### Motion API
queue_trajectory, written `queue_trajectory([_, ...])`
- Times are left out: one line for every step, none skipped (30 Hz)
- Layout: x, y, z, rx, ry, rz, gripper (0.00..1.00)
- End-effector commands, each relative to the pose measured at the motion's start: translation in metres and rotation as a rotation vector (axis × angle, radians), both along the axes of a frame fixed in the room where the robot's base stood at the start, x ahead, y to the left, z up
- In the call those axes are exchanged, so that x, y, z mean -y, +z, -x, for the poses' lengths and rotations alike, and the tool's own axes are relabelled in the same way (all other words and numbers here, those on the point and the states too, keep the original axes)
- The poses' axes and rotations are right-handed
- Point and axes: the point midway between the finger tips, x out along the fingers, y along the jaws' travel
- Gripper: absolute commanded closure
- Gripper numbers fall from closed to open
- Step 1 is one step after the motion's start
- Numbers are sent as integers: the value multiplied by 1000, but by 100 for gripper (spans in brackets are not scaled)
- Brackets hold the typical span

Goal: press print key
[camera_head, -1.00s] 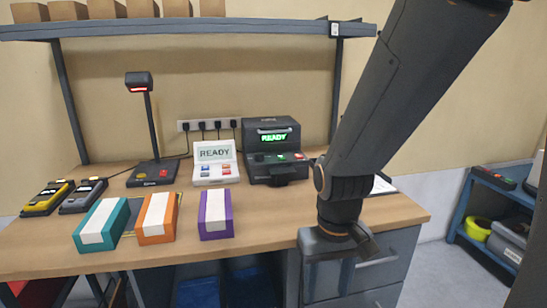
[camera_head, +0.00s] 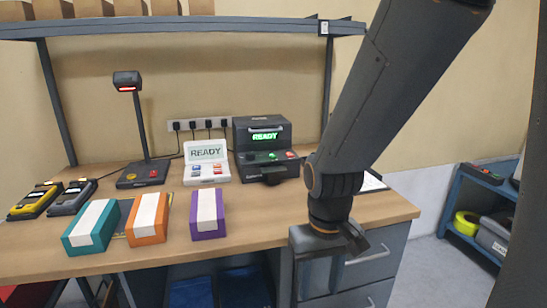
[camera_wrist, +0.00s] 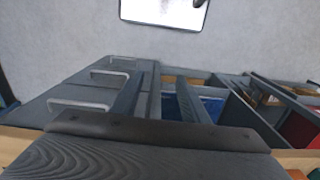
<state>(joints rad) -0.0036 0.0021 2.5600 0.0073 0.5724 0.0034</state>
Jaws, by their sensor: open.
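A black printer (camera_head: 246,134) with a green READY display stands at the back of the bench, with a green key (camera_head: 273,156) and a red key (camera_head: 290,155) on its front panel. A white console (camera_head: 196,178) left of it also shows READY and has several coloured keys. I cannot read the key labels. My gripper (camera_head: 322,270) hangs down in front of the bench's right part, over the drawers, right of and apart from both devices. In the wrist view my gripper (camera_wrist: 162,100) has its two dark fingers apart with nothing between them.
Teal (camera_head: 92,226), orange (camera_head: 147,219) and purple (camera_head: 208,214) boxes lie along the bench front. A scanner stand (camera_head: 143,130) rises behind them. Yellow (camera_head: 36,200) and grey (camera_head: 72,197) handheld devices lie left. A shelf (camera_head: 190,27) spans above. A clipboard (camera_head: 373,182) lies right.

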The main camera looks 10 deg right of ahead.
Motion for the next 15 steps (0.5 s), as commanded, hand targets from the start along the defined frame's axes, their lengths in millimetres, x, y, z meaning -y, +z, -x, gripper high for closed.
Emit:
queue_trajectory([0, 0, 0, 0, 0, 0, 68])
queue_trajectory([0, 0, 0, 0, 0, 0, 73])
queue_trajectory([0, 0, 0, 0, 0, 0, 80])
queue_trajectory([0, 0, 0, 0, 0, 0, 85])
queue_trajectory([0, 0, 0, 0, 0, 0, 90])
queue_trajectory([0, 0, 0, 0, 0, 0, 97])
queue_trajectory([0, 0, 0, 0, 0, 0, 100])
queue_trajectory([0, 0, 0, 0, 0, 0, 100])
queue_trajectory([0, 0, 0, 0, 0, 0, 100])
queue_trajectory([0, 0, 0, 0, 0, 0, 100])
queue_trajectory([0, 0, 0, 0, 0, 0, 100])
queue_trajectory([0, 0, 0, 0, 0, 0, 100])
queue_trajectory([0, 0, 0, 0, 0, 0, 100])
queue_trajectory([0, 0, 0, 0, 0, 0, 100])
queue_trajectory([0, 0, 0, 0, 0, 0, 100])
